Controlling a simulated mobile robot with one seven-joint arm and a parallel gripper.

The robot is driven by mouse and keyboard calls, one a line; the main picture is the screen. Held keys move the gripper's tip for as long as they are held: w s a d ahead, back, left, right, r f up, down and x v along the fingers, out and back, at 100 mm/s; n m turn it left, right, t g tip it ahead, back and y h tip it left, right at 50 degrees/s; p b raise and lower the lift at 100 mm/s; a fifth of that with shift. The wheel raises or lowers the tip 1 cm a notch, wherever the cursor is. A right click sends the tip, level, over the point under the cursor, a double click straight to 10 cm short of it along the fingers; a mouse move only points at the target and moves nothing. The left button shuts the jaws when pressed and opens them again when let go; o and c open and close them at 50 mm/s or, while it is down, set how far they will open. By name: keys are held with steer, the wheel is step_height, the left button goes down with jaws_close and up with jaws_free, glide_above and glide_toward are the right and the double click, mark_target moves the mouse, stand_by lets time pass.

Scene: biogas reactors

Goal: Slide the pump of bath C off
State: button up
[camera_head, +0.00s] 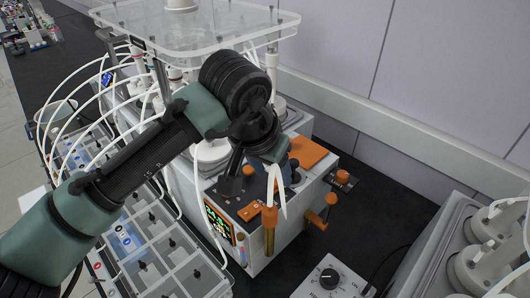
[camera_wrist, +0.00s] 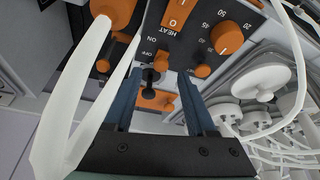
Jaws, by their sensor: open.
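A white bath (camera_head: 267,258) with a dark control panel, orange parts and a lit green display (camera_head: 217,221) stands under my arm. I cannot read a letter C on it. In the wrist view its panel (camera_wrist: 200,50) shows an orange HEAT rocker (camera_wrist: 179,14), a numbered orange dial (camera_wrist: 228,38) and the words ON and HEAT. My gripper (camera_wrist: 158,82) is open and empty over the panel. In the head view it is partly hidden by the wrist.
An orange clamp (camera_head: 318,217) juts from the bath's right side. A dial box (camera_head: 331,280) stands in front. A clear plate (camera_head: 190,24) is above. Lidded trays (camera_head: 160,255) lie left.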

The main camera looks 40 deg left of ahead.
steer(key=b+v, duration=0.1)
steer(key=v, duration=1)
steer(key=w+d+r+m+t+h, duration=0.3)
steer(key=w+d+r+t, duration=0.45)
steer(key=w+d, duration=0.4)
steer(key=s+d+r+m+t+h, duration=0.1)
steer(key=d+r+m+t+h, duration=0.15)
steer(key=d+r+t, duration=0.65)
steer(key=s+d+r+n+t+y, duration=0.2)
steer(key=s+r+n+t+y, duration=0.2)
steer(key=s+r, duration=0.7)
steer(key=shift+s+r+t+y, duration=0.45)
steer(key=shift+s+t, duration=0.4)
steer(key=shift+t, duration=0.4)
